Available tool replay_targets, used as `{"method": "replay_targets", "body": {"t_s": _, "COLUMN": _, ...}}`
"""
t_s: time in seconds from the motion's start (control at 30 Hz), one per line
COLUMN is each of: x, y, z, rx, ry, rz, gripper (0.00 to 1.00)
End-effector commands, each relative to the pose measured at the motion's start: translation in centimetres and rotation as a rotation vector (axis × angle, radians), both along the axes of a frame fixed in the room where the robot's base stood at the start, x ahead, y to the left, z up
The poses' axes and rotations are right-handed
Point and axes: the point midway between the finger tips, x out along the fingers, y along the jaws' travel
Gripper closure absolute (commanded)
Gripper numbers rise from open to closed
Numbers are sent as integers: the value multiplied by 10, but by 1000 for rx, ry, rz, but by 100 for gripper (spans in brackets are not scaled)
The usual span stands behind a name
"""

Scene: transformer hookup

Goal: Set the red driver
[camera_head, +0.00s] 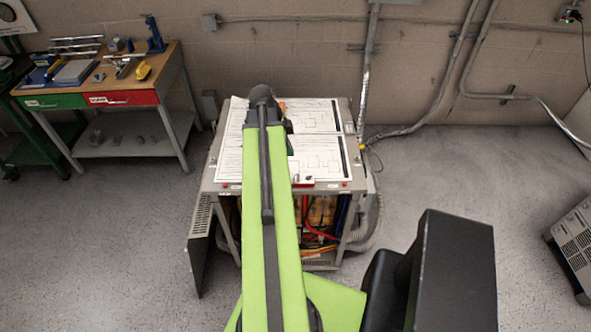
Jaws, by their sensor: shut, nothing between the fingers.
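The grey transformer cabinet (207,187) stands in the middle, with printed sheets (318,150) on its top. My green arm reaches up over it and ends in a dark wrist above the sheets. The fingers of my gripper are hidden behind the wrist and arm. A small red item (308,181) lies near the front edge of the top, just right of my arm. It is too small to tell whether it is the red driver. A small dark green item (290,148) and an orange-brown bit show partly beside my arm.
The cabinet's open front shows red and dark cables (318,232). A panel (199,247) stands at its left. A workbench (173,75) with tools is at the back left. Conduits run along the wall. A grey vented unit (575,245) is at the right edge.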

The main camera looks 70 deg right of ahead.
Motion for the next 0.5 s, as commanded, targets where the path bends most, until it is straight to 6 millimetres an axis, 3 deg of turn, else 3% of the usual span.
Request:
{"method": "replay_targets", "body": {"t_s": 0.27, "x": -5, "y": -5, "z": -30, "rx": 1, "ry": -1, "rz": 1, "gripper": 100}}
{"method": "replay_targets", "body": {"t_s": 0.5, "x": -17, "y": -15, "z": -80, "rx": 1, "ry": -1, "rz": 0, "gripper": 100}}
